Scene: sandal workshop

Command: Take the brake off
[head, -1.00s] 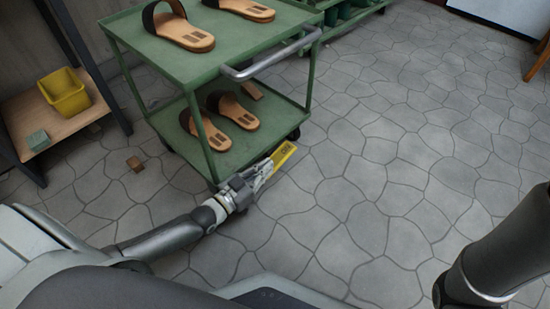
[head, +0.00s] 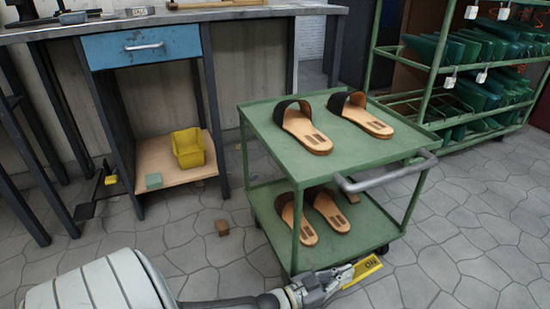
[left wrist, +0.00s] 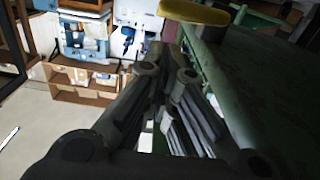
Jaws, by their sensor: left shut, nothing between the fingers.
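A green cart (head: 262,118) with two shelves stands in the middle of the head view. A yellow brake pedal (head: 366,268) with dark lettering, seemingly "ON", sticks out low at the cart's near side. My left gripper (head: 342,276) is shut and empty, right beside the pedal's left end; I cannot tell whether they touch. In the left wrist view a yellow piece (left wrist: 195,12), likely the pedal, is just beyond the fingertips, with the cart's green side (left wrist: 265,70) to the right. My right gripper is not in view.
Sandals (head: 302,128) lie on both cart shelves, and a grey handle (head: 385,178) sticks out at its right. A workbench (head: 180,18) with a yellow bin (head: 188,148) stands behind left, a green rack (head: 425,95) behind right. Stone floor at right is clear.

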